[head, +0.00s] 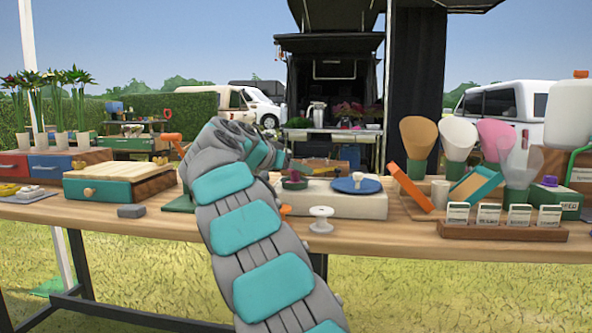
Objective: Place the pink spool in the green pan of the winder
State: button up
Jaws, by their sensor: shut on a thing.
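The winder (345,205) is a low cream box on the table, right of my arm. Its green pan (294,185) is on the left and its blue pan (345,187) on the right. A small dark pink thing, seemingly the pink spool (294,176), shows at the green pan; I cannot tell whether it touches the pan. My gripper (284,162) is mostly hidden behind my arm, just above the green pan, shut on the spool; its fingertips are not clear. A white spool (368,180) sits at the blue pan. Another white spool (321,220) stands on the table in front.
A green-and-wood box (115,187) and a grey block (131,211) lie left. An orange-edged panel (409,186), a card rack (506,232) and wrapped cones (495,138) crowd the right. The table's front edge is mostly clear.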

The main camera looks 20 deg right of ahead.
jog(key=o, duration=1.3)
jog(key=shift+f, duration=0.1)
jog(key=shift+a+r, duration=0.15)
jog(key=shift+r, duration=0.05)
jog(key=v, duration=1.1)
jog(key=shift+s+a+r, duration=0.1)
jog(key=shift+s+a, duration=0.05)
jog(key=shift+a, duration=0.05)
